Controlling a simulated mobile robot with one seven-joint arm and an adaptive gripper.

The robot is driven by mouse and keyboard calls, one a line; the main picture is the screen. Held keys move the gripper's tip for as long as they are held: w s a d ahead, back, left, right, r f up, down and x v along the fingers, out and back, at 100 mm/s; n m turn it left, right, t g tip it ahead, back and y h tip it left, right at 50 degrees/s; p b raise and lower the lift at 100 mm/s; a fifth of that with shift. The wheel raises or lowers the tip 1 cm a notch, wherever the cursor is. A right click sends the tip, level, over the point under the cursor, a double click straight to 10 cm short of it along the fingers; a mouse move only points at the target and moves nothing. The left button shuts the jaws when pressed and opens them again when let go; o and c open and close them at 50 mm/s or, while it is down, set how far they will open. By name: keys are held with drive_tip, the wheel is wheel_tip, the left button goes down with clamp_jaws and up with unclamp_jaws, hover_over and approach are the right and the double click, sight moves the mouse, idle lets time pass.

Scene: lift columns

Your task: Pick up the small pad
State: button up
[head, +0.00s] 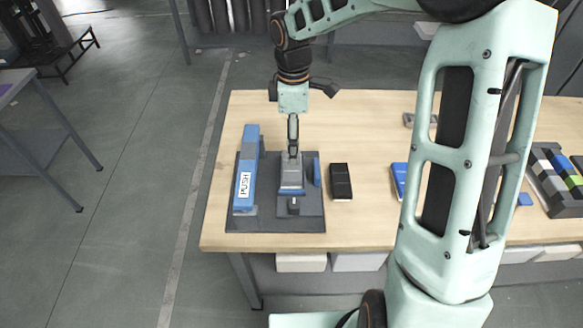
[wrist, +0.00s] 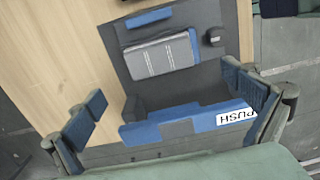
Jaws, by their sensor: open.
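A grey pad-like block with pale stripes and a blue edge sits on a dark base plate (head: 270,220); this grey block (head: 291,178) lies under my gripper (head: 293,152) in the head view. In the wrist view the grey block (wrist: 160,60) is above the space between the fingers of my gripper (wrist: 168,105). I cannot tell for certain which piece is the small pad. A small blue piece (head: 317,172) stands right of the grey block and also shows in the wrist view (wrist: 148,18).
A blue lever marked PUSH (head: 246,175) stands along the plate's left side and crosses between the fingers in the wrist view (wrist: 200,120). A black block (head: 340,182) lies right of the plate on the wooden table (head: 365,215). A multicoloured rack (head: 560,180) stands far right.

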sight(291, 169)
drive_tip(key=f, duration=0.5)
drive_tip(key=f+p, duration=0.1)
drive_tip(key=f, duration=0.4)
drive_tip(key=shift+w+a+f, duration=0.1)
drive_tip(key=shift+a+f, duration=0.1)
drive_tip(key=shift+f, duration=0.15)
drive_tip(key=shift+c, duration=0.3)
drive_tip(key=c, duration=1.3)
